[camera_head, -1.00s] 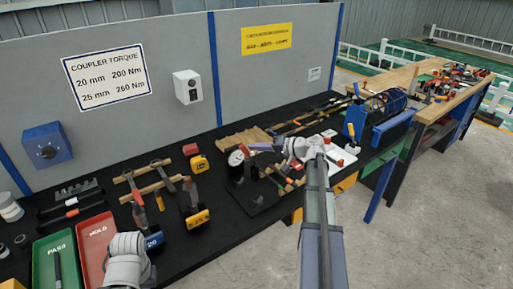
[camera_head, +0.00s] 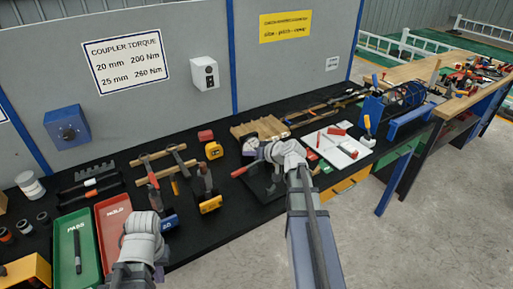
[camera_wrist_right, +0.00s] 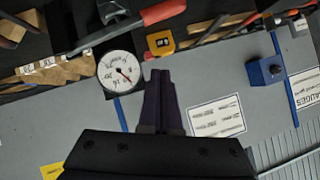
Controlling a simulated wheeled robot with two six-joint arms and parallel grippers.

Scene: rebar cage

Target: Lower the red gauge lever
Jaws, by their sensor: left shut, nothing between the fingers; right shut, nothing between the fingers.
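The red gauge lever (camera_head: 240,172) sticks out to the left from the gauge stand in the head view. Its red grip (camera_wrist_right: 163,12) crosses the top of the right wrist view, with a metal bar running from its left end. The white round dial gauge (camera_wrist_right: 121,72) is left of my right fingertips there. My right gripper (camera_wrist_right: 160,74) is shut and empty, its tips apart from the lever in the picture. In the head view my right wrist (camera_head: 285,152) hides much of the gauge stand. My left gripper (camera_head: 143,222) is over the red tray's front end, fingers mostly hidden.
The red tray (camera_head: 112,211) and green tray (camera_head: 68,233) lie at the left. Hammers and a yellow tape measure (camera_head: 214,150) lie between them and the gauge. A wooden ribbed block (camera_head: 258,127) sits behind the gauge. A white board (camera_head: 340,149) lies to the right.

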